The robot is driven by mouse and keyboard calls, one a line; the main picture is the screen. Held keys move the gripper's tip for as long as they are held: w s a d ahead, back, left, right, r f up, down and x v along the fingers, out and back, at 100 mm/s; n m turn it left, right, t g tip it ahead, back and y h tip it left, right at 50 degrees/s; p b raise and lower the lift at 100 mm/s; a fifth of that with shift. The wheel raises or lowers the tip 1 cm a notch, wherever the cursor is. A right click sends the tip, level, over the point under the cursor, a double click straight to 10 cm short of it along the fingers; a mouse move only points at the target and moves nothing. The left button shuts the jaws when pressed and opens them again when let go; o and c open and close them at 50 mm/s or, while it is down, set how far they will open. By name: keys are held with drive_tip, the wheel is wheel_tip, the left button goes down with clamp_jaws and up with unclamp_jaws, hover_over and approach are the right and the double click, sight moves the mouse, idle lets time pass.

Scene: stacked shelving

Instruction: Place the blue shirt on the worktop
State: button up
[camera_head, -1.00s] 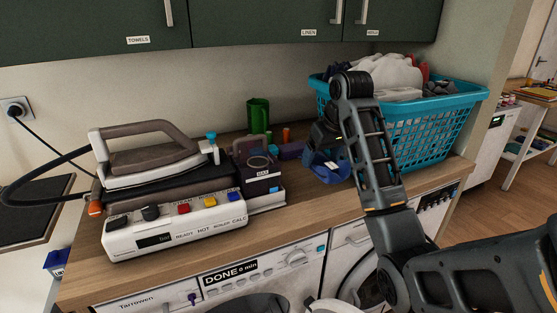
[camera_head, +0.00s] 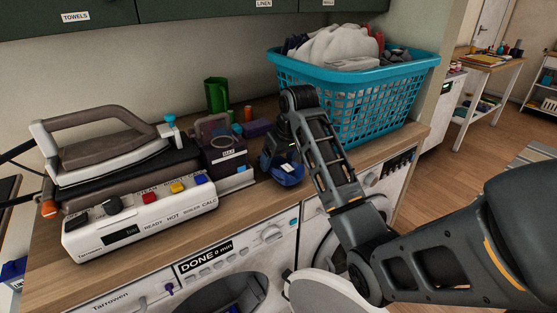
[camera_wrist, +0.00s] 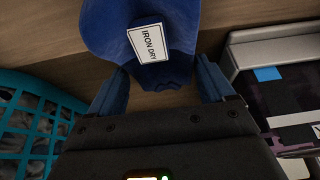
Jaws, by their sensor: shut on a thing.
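The blue shirt (camera_head: 288,176) is a small crumpled bundle at my gripper (camera_head: 282,155), over the wooden worktop (camera_head: 255,206) between the dark box and the laundry basket. In the wrist view the shirt (camera_wrist: 105,28) spreads beyond the fingers and bears a white "IRON DRY" tag. My gripper (camera_wrist: 160,82) is shut on the shirt, its two fingers on either side of the cloth. Wood shows close behind the shirt; I cannot tell whether the cloth touches it. My arm hides part of the worktop.
A turquoise basket (camera_head: 375,112) full of laundry stands at the right. A steam iron (camera_head: 110,140) on its station and a dark box (camera_head: 222,155) stand left. A green cup (camera_head: 216,94) is behind. An open washer door (camera_head: 330,296) sticks out below the front edge.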

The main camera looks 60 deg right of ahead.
drive_tip(key=shift+f, duration=0.35)
drive_tip(key=shift+f, duration=0.15)
drive_tip(key=o, duration=1)
drive_tip(key=p+v, duration=0.2)
drive_tip(key=v, duration=0.9)
drive_tip(key=shift+w+d+p, duration=0.1)
drive_tip(key=shift+p, duration=0.2)
drive_tip(key=shift+s+r+p, duration=0.3)
drive_tip(key=shift+r+p, duration=0.3)
drive_tip(key=shift+p, duration=0.2)
